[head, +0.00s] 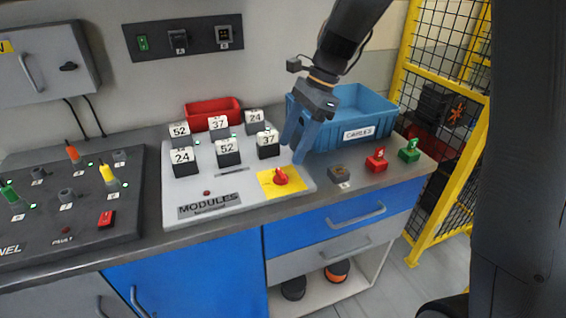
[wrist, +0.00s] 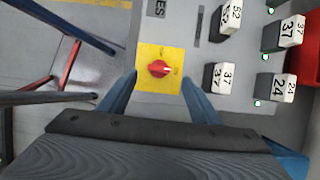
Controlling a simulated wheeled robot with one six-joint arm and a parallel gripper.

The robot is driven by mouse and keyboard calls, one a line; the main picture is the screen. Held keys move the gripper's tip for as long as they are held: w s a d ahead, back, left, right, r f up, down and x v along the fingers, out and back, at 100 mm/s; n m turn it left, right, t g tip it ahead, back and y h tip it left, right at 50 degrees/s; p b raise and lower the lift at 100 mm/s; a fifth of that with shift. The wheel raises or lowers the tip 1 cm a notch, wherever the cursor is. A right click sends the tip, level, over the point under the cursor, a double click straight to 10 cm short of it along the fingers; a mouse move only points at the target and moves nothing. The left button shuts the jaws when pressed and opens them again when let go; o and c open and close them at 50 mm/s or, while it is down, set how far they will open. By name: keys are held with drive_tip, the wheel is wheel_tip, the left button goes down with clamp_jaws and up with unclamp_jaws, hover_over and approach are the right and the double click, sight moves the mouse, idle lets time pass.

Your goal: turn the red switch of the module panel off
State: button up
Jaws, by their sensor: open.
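The module panel (head: 240,190) is a light grey board on the bench, lettered MODULES, with several numbered dark modules on it. The red switch (head: 280,177) is a rotary knob on a yellow square plate (head: 265,181) at the panel's front right corner. In the wrist view the red switch (wrist: 159,69) lies between and beyond the fingertips, its pointer side toward the right; the small plate lettering is too blurred to read. My gripper (head: 296,150) has blue fingers and is open and empty, above and just behind the switch, apart from it. It also shows in the wrist view (wrist: 157,82).
Numbered modules (head: 228,153) stand left of my gripper. A blue CABLES bin (head: 375,120) is behind it on the right, a red bin (head: 212,108) at the back. Small red (head: 377,160) and green (head: 410,150) parts stand right of the panel. A dark panel (head: 60,225) lies left.

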sight(281, 173)
drive_tip(key=shift+p+x, duration=0.55)
drive_tip(key=shift+x, duration=3)
drive_tip(key=shift+s+d, duration=0.1)
drive_tip(key=c, duration=1)
